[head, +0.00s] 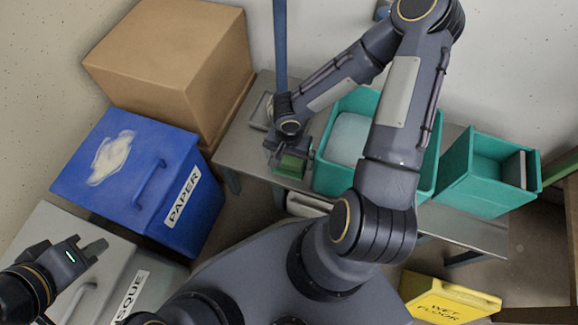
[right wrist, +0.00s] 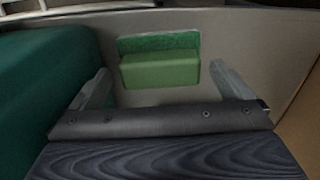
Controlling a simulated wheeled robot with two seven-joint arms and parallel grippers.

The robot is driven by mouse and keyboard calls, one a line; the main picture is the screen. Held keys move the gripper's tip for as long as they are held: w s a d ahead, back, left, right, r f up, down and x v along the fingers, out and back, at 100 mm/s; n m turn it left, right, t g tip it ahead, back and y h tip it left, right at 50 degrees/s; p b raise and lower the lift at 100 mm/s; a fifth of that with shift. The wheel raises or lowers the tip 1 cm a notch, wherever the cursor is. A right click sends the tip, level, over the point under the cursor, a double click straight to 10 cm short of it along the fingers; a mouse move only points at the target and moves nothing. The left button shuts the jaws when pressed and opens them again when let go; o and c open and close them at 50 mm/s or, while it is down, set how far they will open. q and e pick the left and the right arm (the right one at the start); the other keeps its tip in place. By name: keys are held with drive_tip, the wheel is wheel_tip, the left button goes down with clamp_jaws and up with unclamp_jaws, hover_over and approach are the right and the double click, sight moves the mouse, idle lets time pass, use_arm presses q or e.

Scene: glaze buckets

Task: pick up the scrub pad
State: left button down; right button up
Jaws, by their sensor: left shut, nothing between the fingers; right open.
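The scrub pad (head: 291,165) is a small green block on the grey metal bench, left of the large teal bucket. In the right wrist view the scrub pad (right wrist: 160,69) shows a light green body with a darker green strip along its far side. My right gripper (head: 290,152) is at the pad and partly covers it in the head view. Its fingers (right wrist: 164,84) are open on either side of the pad, with a gap visible at each side. My left gripper (head: 90,249) is shut and empty at the lower left, far from the pad.
A large teal bucket (head: 326,178) with a pale interior stands right of the pad, close to my right gripper. Another teal container (head: 474,187) stands further right. A blue PAPER bin (head: 135,175), a cardboard box (head: 165,60) and a yellow wet-floor sign (head: 445,300) surround the bench.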

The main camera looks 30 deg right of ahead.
sight(289, 160)
drive_tip(key=shift+f, duration=0.7)
drive_tip(key=c, duration=1)
drive_tip(key=shift+c, duration=0.2)
drive_tip(key=shift+r, duration=0.15)
wheel_tip(289, 160, up, 18)
drive_tip(key=p, duration=0.8)
